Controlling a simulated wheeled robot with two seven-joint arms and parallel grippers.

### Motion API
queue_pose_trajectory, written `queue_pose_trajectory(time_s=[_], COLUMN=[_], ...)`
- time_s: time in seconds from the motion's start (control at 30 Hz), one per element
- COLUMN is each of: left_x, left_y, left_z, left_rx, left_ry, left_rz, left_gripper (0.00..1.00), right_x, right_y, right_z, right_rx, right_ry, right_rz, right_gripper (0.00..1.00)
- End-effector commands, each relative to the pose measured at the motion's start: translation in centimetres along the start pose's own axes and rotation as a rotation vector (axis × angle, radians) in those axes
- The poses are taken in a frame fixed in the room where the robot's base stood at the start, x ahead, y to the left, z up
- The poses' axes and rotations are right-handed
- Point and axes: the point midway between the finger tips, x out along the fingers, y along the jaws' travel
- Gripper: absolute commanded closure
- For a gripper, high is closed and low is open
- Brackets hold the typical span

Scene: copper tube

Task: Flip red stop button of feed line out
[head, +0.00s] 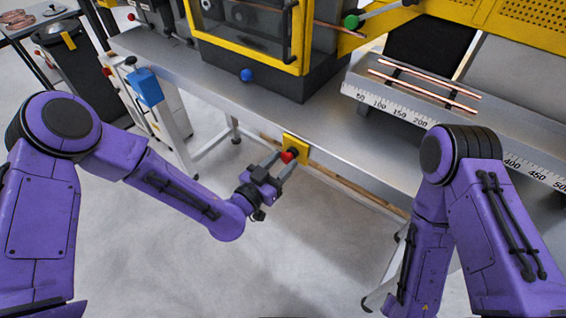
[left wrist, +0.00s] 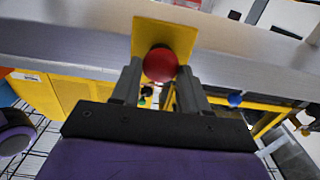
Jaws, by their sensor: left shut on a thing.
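The red stop button (head: 288,156) sits on a yellow plate (head: 296,143) at the front edge of the metal bench. In the left wrist view the round red button (left wrist: 160,65) stands in front of its yellow plate (left wrist: 180,30). My left gripper (head: 284,162) reaches the button from the front, with one finger on each side of it. In the left wrist view the left gripper (left wrist: 160,85) is shut on the button. My right arm (head: 450,220) shows at the right, but its gripper is out of view.
The bench top (head: 330,125) runs across the view. A blue knob (head: 246,75) sits on the yellow-framed machine above. Copper tubes (head: 425,90) lie by a ruled scale at the right. A blue box (head: 146,86) stands at the left. The floor below is clear.

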Motion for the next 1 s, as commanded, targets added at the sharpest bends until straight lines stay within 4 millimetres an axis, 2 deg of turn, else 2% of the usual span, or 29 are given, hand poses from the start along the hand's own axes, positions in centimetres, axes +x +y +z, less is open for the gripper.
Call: queue_pose_trajectory(time_s=[0.17,0.2,0.27,0.53,0.63,1.0], left_x=[-0.2,-0.2,-0.3,-0.1,-0.8,-9.0], left_y=[0.0,0.0,0.0,0.1,0.0,-0.1], left_z=[0.2,0.2,0.2,0.2,0.3,0.4], left_rx=[-0.002,-0.002,-0.002,-0.002,-0.002,-0.004], left_ry=[-0.007,-0.007,-0.008,-0.005,-0.005,-0.004], left_rz=[-0.001,-0.001,-0.001,0.002,0.001,-0.001], left_gripper=[1.0,0.53,0.33,0.33,0.33,0.33], right_x=[-0.1,-0.1,-0.1,0.0,0.3,3.1], right_y=[0.0,0.0,0.0,0.0,0.0,-0.3], right_z=[0.0,0.0,0.0,0.0,0.1,1.3], right_rx=[0.0,0.0,0.0,0.0,0.0,0.0], right_ry=[0.0,0.0,0.0,0.0,0.0,0.0], right_rz=[0.0,0.0,0.0,0.0,0.0,0.0], right_gripper=[1.0,1.0,1.0,1.0,1.0,1.0])
